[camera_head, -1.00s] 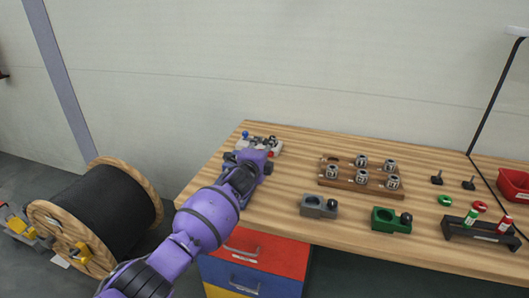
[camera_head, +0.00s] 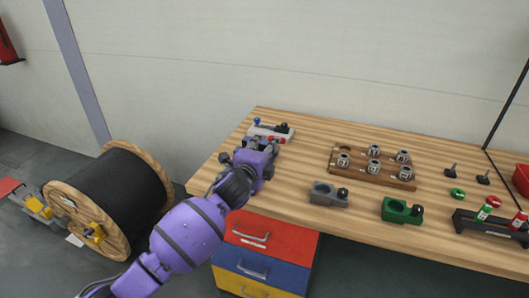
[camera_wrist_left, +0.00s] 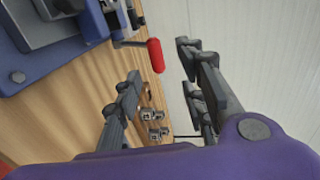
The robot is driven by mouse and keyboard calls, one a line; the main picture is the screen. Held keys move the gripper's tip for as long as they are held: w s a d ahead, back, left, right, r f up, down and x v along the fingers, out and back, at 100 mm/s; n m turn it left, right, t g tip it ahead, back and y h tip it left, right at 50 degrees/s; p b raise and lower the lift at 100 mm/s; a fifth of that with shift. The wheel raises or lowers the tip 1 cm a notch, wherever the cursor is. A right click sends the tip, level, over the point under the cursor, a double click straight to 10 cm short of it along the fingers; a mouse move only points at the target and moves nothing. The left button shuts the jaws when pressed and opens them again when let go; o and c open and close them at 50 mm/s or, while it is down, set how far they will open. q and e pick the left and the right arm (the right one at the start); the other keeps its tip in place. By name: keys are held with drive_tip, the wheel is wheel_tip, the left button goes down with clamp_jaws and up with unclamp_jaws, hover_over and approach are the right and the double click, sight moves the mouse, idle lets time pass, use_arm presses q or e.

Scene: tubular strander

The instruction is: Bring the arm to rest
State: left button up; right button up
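My left arm, purple with dark bands, reaches in from the lower left in the head view. Its gripper (camera_head: 262,146) is over the far left part of the wooden workbench (camera_head: 300,150), close to a small fixture (camera_head: 270,130) with a blue knob and a red part. In the left wrist view the two dark fingers of the gripper (camera_wrist_left: 165,95) stand wide apart with nothing between them. A red handle (camera_wrist_left: 155,55) on a metal rod shows just beyond the fingers. My right gripper is in neither view.
A wooden rack (camera_head: 372,168) with several metal collars stands mid-bench. Grey (camera_head: 328,194) and green (camera_head: 401,210) blocks are in front of it. A black stand (camera_head: 490,226) is at the right. Coloured drawers (camera_head: 262,258) are below. A large cable reel (camera_head: 110,200) stands left on the floor.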

use_arm(q)
drive_tip(key=shift+v, duration=0.9)
drive_tip(key=s+a+f+n+g+y, duration=0.1)
drive_tip(key=s+a+f+n, duration=0.4)
drive_tip(key=s+f, duration=0.6)
drive_tip(key=s+a+f+n+g+y+p, duration=0.1)
drive_tip(key=s+a+f+n, duration=0.5)
drive_tip(key=s, duration=1.7)
drive_tip(key=s+a+f+n+g+y, duration=0.2)
drive_tip(key=s+a+f+n+g, duration=0.2)
drive_tip(key=s+f+n, duration=0.6)
drive_tip(key=s+a+f, duration=0.2)
drive_tip(key=s+f, duration=0.3)
drive_tip(key=s, duration=0.3)
drive_tip(key=shift+f+g+y, duration=0.3)
drive_tip(key=shift+f+g, duration=0.1)
